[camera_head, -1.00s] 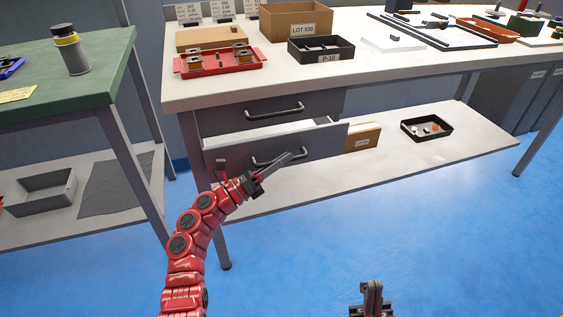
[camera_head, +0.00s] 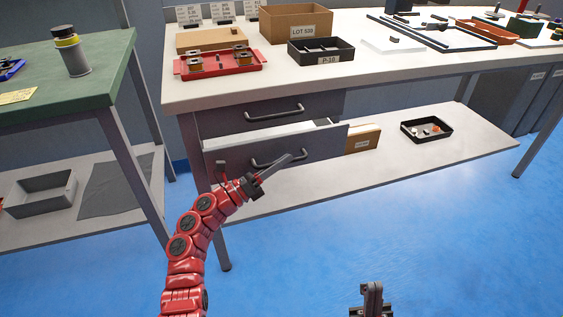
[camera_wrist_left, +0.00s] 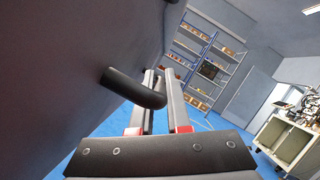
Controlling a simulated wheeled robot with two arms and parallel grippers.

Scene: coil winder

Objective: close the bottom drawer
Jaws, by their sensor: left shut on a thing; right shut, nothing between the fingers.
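The bottom drawer (camera_head: 325,146) is a grey drawer under the white-topped bench, and it stands pulled out, with its pale inside showing over the front. Its curved dark handle (camera_head: 262,163) is partly behind my left gripper (camera_head: 284,163). In the left wrist view the handle (camera_wrist_left: 135,88) reaches across to the fingers of my left gripper (camera_wrist_left: 158,95), which are shut on it. The drawer front fills the left of that view. My right gripper (camera_head: 372,292) is shut and empty, low over the blue floor, well away from the drawer.
A closed upper drawer (camera_head: 230,121) sits above. A cardboard box (camera_head: 364,141) stands on the lower shelf just right of the drawer, and a black tray (camera_head: 426,130) lies further right. A bench leg (camera_head: 220,230) and a green table (camera_head: 105,65) are at left. The floor in front is clear.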

